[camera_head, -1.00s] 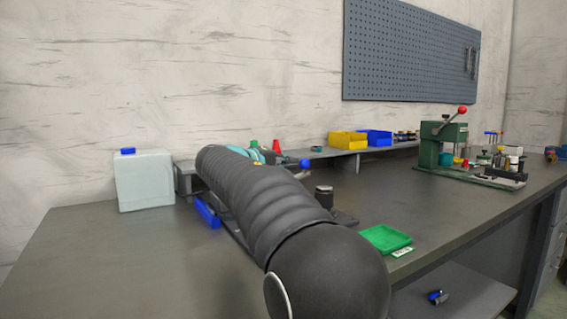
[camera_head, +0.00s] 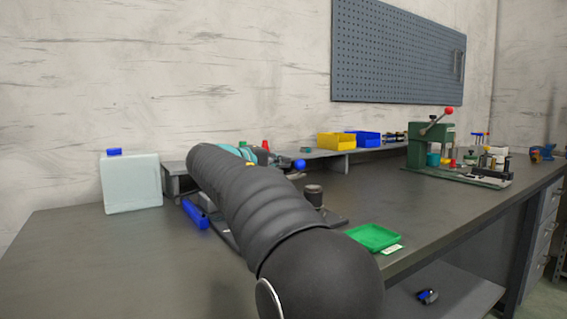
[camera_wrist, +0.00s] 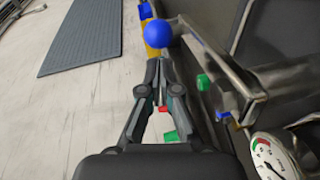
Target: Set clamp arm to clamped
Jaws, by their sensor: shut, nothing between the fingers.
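A blue ball knob (camera_wrist: 158,33) shows just past my fingertips in the wrist view. A grey metal bar (camera_wrist: 212,55) runs from beside it toward the right; I cannot tell whether the knob is joined to it. The blue knob also shows in the head view (camera_head: 299,164), at the right of my arm. My gripper (camera_wrist: 160,62) has its fingertips together, with nothing between them. I cannot tell whether the tips touch the knob. The clamp arm's position cannot be made out.
A dark cylinder (camera_head: 314,195) stands on a plate right of my arm. A green tray (camera_head: 372,238) lies near the bench's front edge. A white jug (camera_head: 131,184) and a blue bar (camera_head: 195,213) are on the left. A green press (camera_head: 430,150) stands far right. A dial gauge (camera_wrist: 272,158) shows at lower right.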

